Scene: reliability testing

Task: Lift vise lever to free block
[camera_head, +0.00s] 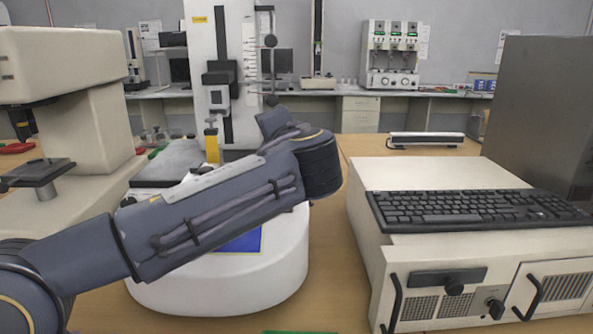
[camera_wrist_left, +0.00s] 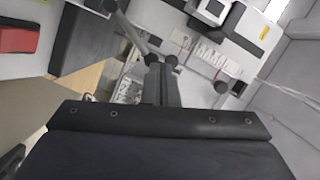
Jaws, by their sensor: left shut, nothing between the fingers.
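The white test machine (camera_head: 198,48) stands upright at the centre left of the head view. A dark lever with round knobs (camera_head: 270,41) is on the right of its column. In the left wrist view a dark rod (camera_wrist_left: 131,33) and several round knobs lie close to my left gripper (camera_wrist_left: 161,68). Its fingers are shut and empty; I cannot tell whether they touch a knob. In the head view my left arm hides the gripper. A yellow block (camera_head: 211,146) stands below the dark head of the machine, partly behind my arm. My right gripper is not in view.
A beige box unit (camera_head: 440,175) with a black keyboard (camera_head: 470,208) on it stands at the right. A large beige machine (camera_head: 85,120) stands at the left. A strip of bare wooden table (camera_head: 335,270) lies between the white base and the box unit.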

